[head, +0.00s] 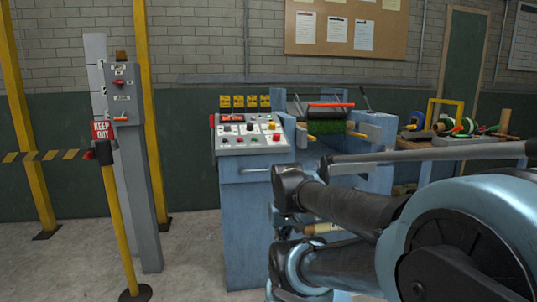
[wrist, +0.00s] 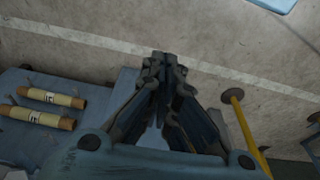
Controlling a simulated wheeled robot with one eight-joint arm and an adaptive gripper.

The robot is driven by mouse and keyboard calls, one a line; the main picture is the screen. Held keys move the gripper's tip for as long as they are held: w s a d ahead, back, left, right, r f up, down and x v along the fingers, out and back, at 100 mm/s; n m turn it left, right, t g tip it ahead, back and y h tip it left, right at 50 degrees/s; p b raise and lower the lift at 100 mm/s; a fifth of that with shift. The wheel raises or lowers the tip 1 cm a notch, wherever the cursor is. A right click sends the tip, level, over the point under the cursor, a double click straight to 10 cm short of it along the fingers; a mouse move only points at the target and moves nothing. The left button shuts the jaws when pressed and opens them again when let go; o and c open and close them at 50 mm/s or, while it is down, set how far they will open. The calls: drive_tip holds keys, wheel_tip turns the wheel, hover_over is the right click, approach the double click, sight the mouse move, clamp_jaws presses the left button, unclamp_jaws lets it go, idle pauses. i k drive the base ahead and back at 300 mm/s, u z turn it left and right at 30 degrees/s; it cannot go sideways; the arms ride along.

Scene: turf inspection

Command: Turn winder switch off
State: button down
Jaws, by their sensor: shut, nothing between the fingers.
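A sloped control panel (head: 248,133) with several knobs, buttons and a red display tops a blue cabinet in the head view. A grey box (head: 122,95) with a red switch (head: 119,82) stands on a post to its left. The labels on both are too small to read, so I cannot tell which control is the winder switch. In the wrist view my gripper (wrist: 163,62) is shut and empty, above the concrete floor and apart from any switch. My gripper tips do not show clearly in the head view; my arm links fill its lower right.
A yellow post (head: 121,220) with a striped barrier (head: 42,156) stands at left, below a red keep-out sign (head: 102,130). Two labelled rolls (wrist: 40,116) lie at left in the wrist view. A bench with coloured spools (head: 462,127) is at right. Floor shows between post and cabinet.

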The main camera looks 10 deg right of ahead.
sight(276, 138)
drive_tip(key=u, duration=1.2)
drive_tip(key=k, duration=0.65)
drive_tip(key=z, duration=1.2)
drive_tip(key=i, duration=1)
